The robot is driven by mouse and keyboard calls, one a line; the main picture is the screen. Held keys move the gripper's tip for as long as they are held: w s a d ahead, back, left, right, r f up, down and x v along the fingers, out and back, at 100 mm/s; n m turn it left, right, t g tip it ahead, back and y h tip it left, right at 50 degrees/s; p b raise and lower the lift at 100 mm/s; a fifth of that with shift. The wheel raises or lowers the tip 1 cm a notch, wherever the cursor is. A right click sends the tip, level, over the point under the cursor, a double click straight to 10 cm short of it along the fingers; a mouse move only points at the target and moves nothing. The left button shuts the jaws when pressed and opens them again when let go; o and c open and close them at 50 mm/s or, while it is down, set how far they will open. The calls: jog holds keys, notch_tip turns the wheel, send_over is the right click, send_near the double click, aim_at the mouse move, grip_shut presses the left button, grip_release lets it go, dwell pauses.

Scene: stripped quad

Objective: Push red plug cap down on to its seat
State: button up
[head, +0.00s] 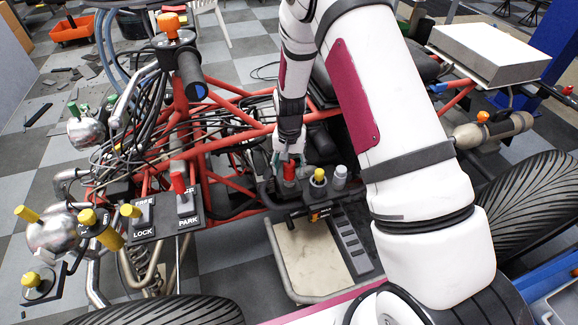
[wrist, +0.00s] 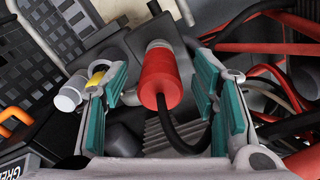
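The red plug cap (head: 289,172) stands on a dark block on the vehicle's frame. In the wrist view the red cap (wrist: 162,82) lies between the two teal finger pads of my gripper (wrist: 157,85), with a narrow gap visible on both sides. In the head view my gripper (head: 288,151) reaches down from above, just over the red cap. My gripper is open.
A yellow cap (head: 319,177) and a grey cap (head: 340,176) stand close to the right of the red one. A black cable (wrist: 176,135) curves beside the red cap. Red frame tubes (head: 236,138) run nearby.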

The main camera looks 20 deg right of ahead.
notch_tip(320, 180, up, 12)
dwell(0.6)
jog(key=shift+r, duration=0.1)
notch_tip(320, 180, up, 11)
jog(key=n, duration=0.1)
send_over(289, 164)
jog(key=s, duration=0.7)
jog(key=s+r+n, duration=0.2)
jog(key=s+r, duration=0.6)
jog(key=s, duration=0.1)
jog(key=s+r+n+t, duration=0.1)
jog(key=s+r, duration=0.1)
jog(key=s, duration=0.9)
jog(key=s+r+n, duration=0.1)
jog(key=s+r, duration=0.1)
jog(key=s, duration=0.9)
notch_tip(289, 164, up, 19)
jog(key=t+p, duration=0.3)
jog(key=p, duration=1.4)
jog(key=shift+s+d+f+n, duration=0.2)
jog(key=shift+s+d+n, duration=0.05)
jog(key=shift+n, duration=0.05)
